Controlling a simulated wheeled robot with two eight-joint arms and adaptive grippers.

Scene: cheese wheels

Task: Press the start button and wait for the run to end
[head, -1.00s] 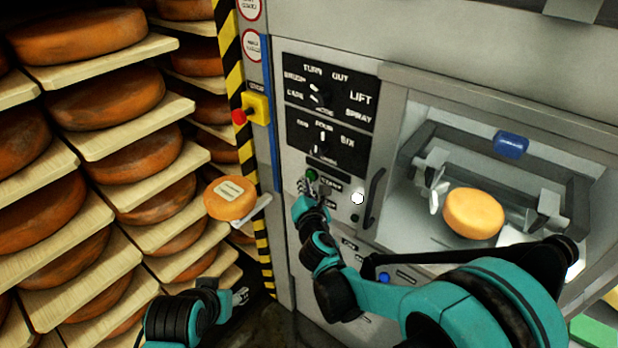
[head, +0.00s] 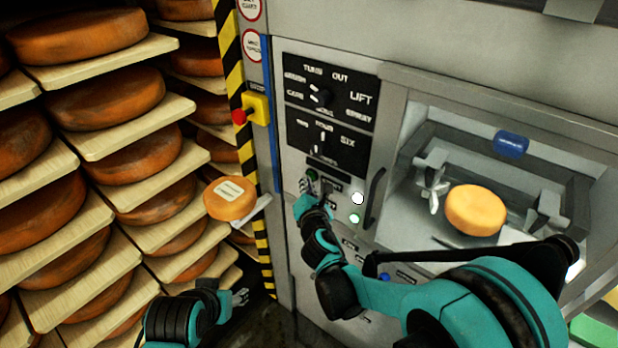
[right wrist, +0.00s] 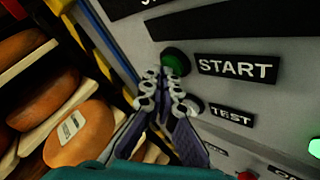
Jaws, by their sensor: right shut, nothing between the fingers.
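The green start button (right wrist: 176,62) is in the right wrist view, beside its START label (right wrist: 237,68). It also shows small in the head view (head: 311,174) on the machine's front panel. My right gripper (right wrist: 162,76) is shut and empty, its tips at the button's lower left edge; I cannot tell whether they touch it. In the head view the right gripper (head: 305,187) is just below the button. A lamp (head: 354,217) on the panel glows pale green. My left gripper (head: 240,297) hangs low, away from the panel; its finger opening is too small to read.
An orange cheese wheel (head: 476,210) sits in the machine's chamber between grey clamps. A labelled cheese (head: 230,198) rests on a small support by the striped post. Racks of cheeses fill the left. A red knob on a yellow box (head: 256,108) and a door handle (head: 374,195) flank the panel.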

